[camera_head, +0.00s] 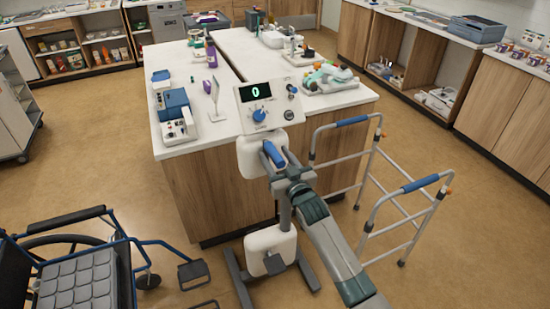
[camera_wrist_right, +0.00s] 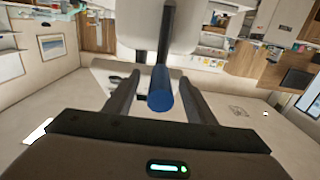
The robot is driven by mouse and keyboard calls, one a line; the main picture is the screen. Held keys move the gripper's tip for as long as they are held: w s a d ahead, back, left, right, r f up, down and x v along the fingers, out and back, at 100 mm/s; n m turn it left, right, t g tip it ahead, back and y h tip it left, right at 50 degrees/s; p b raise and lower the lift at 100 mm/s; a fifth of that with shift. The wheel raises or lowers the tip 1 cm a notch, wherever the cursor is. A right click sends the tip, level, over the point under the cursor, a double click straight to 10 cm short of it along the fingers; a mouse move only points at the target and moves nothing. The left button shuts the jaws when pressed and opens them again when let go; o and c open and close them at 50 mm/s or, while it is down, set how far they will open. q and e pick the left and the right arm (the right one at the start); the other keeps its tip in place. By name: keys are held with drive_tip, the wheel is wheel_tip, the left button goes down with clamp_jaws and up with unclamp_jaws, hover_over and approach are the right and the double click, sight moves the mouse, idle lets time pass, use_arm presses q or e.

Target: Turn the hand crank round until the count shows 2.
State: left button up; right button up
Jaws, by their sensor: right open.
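The hand-crank machine (camera_head: 252,158) stands on a grey floor frame in front of the island counter. Its tilted panel has a display (camera_head: 255,92) that reads 0 in green, with a blue knob below it. The blue crank handle (camera_head: 272,153) sticks out from the machine's white upper housing; it also shows in the right wrist view (camera_wrist_right: 160,92). My right gripper (camera_head: 284,172) is open at the handle. In the right wrist view the handle lies between the two fingers, with a gap visible on the sides. My left gripper is out of view.
A walking frame (camera_head: 385,180) with blue grips stands right of the machine, close to my right arm. A wheelchair (camera_head: 95,270) is at the lower left. The counter (camera_head: 230,130) behind holds devices. Open floor lies at the left and far right.

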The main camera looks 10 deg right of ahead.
drive_tip(key=shift+c, duration=0.3)
drive_tip(key=c, duration=1.1)
drive_tip(key=shift+w+d+f+b, duration=0.15)
drive_tip(key=shift+w+d+f, duration=0.05)
drive_tip(key=shift+d, duration=0.5)
drive_tip(key=shift+w+d+f+b, duration=0.1)
drive_tip(key=shift+w+d+f, duration=0.15)
drive_tip(key=shift+d, duration=0.45)
drive_tip(key=shift+w+d+f+b, duration=0.15)
drive_tip(key=shift+w+d+f, duration=0.05)
drive_tip(key=shift+d, duration=0.75)
drive_tip(key=shift+w+f, duration=0.1)
drive_tip(key=shift+f, duration=0.05)
drive_tip(key=d+f+b, duration=0.1)
drive_tip(key=w+d+f+b, duration=0.1)
drive_tip(key=d+f, duration=0.1)
drive_tip(key=shift+d+b, duration=0.3)
drive_tip(key=shift+b, duration=0.05)
